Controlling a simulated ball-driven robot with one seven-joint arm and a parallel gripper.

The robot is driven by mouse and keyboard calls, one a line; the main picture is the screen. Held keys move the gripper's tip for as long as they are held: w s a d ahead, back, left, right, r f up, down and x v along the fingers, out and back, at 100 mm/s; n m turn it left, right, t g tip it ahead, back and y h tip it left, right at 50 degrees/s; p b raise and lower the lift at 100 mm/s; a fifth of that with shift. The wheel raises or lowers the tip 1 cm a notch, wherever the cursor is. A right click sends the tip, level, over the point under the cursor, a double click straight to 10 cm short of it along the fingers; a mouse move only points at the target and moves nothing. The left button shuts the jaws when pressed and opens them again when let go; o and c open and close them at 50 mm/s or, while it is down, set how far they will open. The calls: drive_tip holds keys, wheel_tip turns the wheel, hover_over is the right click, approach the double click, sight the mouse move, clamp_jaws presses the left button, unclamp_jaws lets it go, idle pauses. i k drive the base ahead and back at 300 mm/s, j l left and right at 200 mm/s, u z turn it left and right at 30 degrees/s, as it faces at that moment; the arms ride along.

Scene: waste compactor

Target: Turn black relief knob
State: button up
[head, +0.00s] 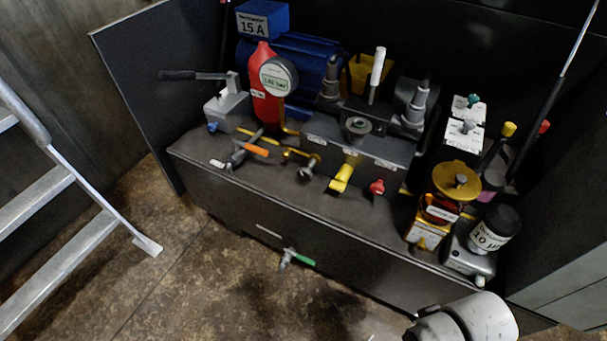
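A dark round knob (357,127) sits on top of the dark manifold block (385,150) in the middle of the unit. It looks like the black relief knob, but the small labels on the block are too small to read. White rounded parts at the bottom right edge look like links of my arm. They are low and to the right of the block, well apart from the knob. My gripper is outside the picture.
Around the knob stand a yellow handle (343,175), a red knob (377,187), a white-tipped lever (377,68) and a gauge (279,77). A yellow-capped filter (455,183) and a black-capped one (500,222) stand right. A ladder (65,190) is left; floor shows in front.

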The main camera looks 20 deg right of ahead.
sight(305, 173)
drive_tip(key=i+j+z, duration=0.55)
drive_tip(key=j+z, duration=0.3)
drive_tip(key=i+j, duration=0.05)
drive_tip(key=j, duration=0.05)
